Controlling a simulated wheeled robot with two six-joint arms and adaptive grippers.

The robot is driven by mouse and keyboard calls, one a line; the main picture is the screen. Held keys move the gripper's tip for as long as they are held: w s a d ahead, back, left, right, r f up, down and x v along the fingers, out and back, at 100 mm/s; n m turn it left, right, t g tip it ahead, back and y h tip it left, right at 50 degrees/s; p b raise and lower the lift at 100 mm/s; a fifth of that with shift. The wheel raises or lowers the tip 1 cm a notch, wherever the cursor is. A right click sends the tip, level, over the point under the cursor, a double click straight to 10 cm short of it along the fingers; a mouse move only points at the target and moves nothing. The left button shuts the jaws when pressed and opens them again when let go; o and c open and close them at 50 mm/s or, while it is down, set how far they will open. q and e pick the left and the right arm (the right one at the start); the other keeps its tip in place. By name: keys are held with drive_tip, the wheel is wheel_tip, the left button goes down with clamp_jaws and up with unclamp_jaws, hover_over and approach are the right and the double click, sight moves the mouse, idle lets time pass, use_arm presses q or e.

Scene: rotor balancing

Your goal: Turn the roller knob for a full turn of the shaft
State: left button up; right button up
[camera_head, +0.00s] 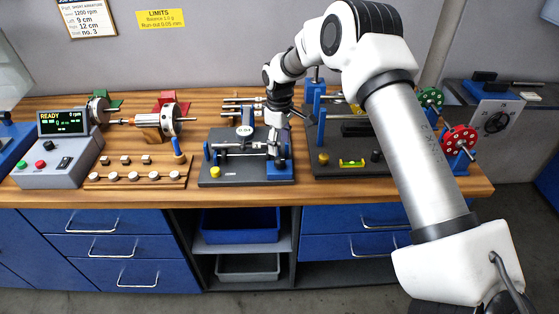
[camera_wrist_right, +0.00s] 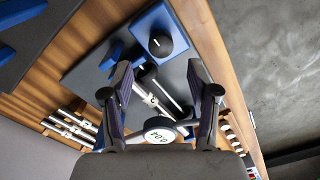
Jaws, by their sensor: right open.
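The run-out stand is a dark plate (camera_head: 232,180) with a shaft (camera_head: 238,151) lying across it and a round dial gauge (camera_head: 245,130) reading about 0.04. The dial also shows in the right wrist view (camera_wrist_right: 160,135). The black round roller knob (camera_wrist_right: 161,43) sits on a blue block (camera_wrist_right: 153,22) at one end of the plate; this block is at the plate's right in the head view (camera_head: 279,171). My right gripper (camera_head: 276,148) is open above that end. In the wrist view its fingertips (camera_wrist_right: 160,72) are spread, with the knob beyond the gap between them. Contact is not visible.
Left of the stand are a wooden rack (camera_head: 140,180) of weights, a grey control box (camera_head: 58,160) with a screen, and a rotor (camera_head: 172,119). Right of it is another dark fixture (camera_head: 345,165) with a level. Red and green discs (camera_head: 458,140) stand at the bench's right.

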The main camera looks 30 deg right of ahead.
sight(280, 160)
wheel_tip(280, 160, down, 6)
drive_tip(key=shift+s+r+p, duration=0.15)
drive_tip(key=shift+r+p, duration=0.1)
drive_tip(key=shift+p, duration=0.55)
drive_tip(key=shift+f, duration=0.4)
clamp_jaws()
drive_tip(key=shift+m, duration=2.9)
